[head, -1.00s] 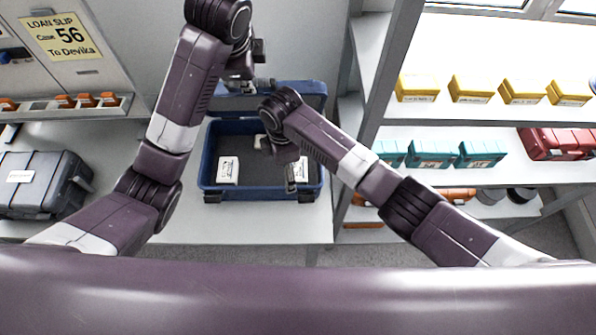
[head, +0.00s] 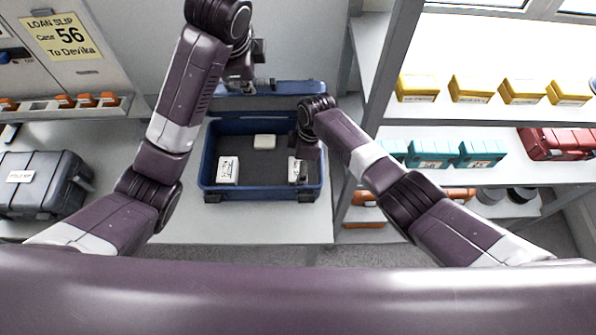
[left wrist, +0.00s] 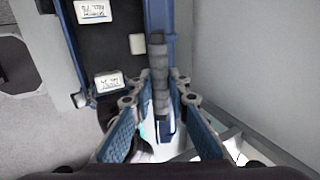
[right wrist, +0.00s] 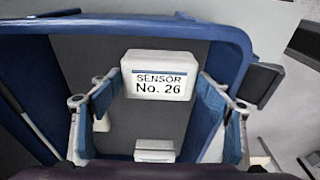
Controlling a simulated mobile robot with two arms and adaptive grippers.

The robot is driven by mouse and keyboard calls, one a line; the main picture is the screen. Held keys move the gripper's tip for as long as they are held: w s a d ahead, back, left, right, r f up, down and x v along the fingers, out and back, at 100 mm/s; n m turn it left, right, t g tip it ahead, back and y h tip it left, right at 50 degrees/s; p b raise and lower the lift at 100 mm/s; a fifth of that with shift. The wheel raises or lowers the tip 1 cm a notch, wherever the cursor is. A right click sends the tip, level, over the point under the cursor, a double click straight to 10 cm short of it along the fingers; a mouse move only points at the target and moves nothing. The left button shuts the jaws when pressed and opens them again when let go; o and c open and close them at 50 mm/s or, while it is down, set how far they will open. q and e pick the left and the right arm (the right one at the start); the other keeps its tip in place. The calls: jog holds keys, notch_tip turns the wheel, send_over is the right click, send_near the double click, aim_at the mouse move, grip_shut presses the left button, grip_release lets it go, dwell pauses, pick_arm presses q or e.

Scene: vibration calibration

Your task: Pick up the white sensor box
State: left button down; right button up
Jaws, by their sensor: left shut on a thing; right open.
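Three white sensor boxes are in the open blue case (head: 210,140): a left one (head: 228,171), a back one (head: 264,141) and a right one (head: 293,167). My right gripper (head: 303,172) is over the right one, partly covering it. In the right wrist view, a white box marked "SENSOR No. 26" (right wrist: 158,78) appears between the spread, empty fingers (right wrist: 158,104), and two other white boxes show lower down. My left gripper (head: 246,84) is at the raised case lid (head: 300,88), shut on a grey bar (left wrist: 159,75), seemingly the lid's handle.
A grey case (head: 40,185) stands on the bench at left. Shelves at right hold yellow boxes (head: 418,88), teal boxes (head: 432,154) and a red case (head: 560,144). The shelf post (head: 385,90) stands close to the right arm. Bench in front of the blue case is clear.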

pick_arm(q)
jog(key=shift+f, duration=0.1)
pick_arm(e)
jog(key=shift+a+f, duration=0.15)
jog(key=shift+f, duration=0.6)
jog(key=c, duration=0.9)
jog(key=shift+r, duration=0.1)
notch_tip(320, 180, up, 12)
jog(key=shift+s+d, duration=0.2)
jog(key=shift+s, duration=4.3)
jog(key=shift+s+d, duration=0.15)
jog(key=shift+s, duration=4.35)
